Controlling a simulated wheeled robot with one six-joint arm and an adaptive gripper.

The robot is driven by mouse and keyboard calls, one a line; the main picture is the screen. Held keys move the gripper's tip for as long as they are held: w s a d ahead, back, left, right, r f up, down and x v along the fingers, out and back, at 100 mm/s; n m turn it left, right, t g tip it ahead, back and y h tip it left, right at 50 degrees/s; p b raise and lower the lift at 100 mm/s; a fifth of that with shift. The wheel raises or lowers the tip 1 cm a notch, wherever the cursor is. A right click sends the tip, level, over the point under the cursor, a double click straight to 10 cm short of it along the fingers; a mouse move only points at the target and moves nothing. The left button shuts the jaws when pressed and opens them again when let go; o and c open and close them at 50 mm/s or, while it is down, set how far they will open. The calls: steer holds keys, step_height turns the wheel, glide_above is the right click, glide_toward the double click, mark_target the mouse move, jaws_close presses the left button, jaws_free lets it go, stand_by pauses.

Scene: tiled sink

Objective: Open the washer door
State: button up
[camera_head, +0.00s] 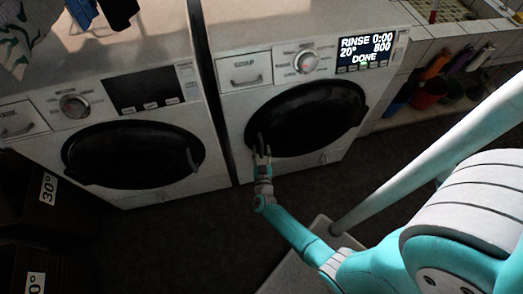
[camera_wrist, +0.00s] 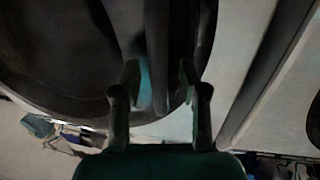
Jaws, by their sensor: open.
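The right washer (camera_head: 236,100) has a lit display reading "RINSE 0:00", "20°", "800" and "DONE". Its round black door (camera_head: 310,115) looks shut. My gripper (camera_head: 261,146) is at the lower left edge of that door, fingers pointing up toward it. In the wrist view my gripper (camera_wrist: 160,78) is open, with a dark grey bar (camera_wrist: 158,45), apparently the door handle, running between the fingers. I cannot tell whether either finger touches it. The door rim (camera_wrist: 70,105) fills the left. In the head view my gripper covers the handle area.
A second washer (camera_head: 215,165) with a shut black door (camera_head: 135,155) stands to the left. Dark boxes (camera_head: 50,190) labelled 30° are at the lower left. A tiled sink (camera_head: 455,20) and coloured containers (camera_head: 430,92) are at the right. The floor before the washers is dark and clear.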

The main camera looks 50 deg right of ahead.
steer(key=shift+w+d, duration=0.2)
steer(key=shift+d, duration=0.05)
jaws_close()
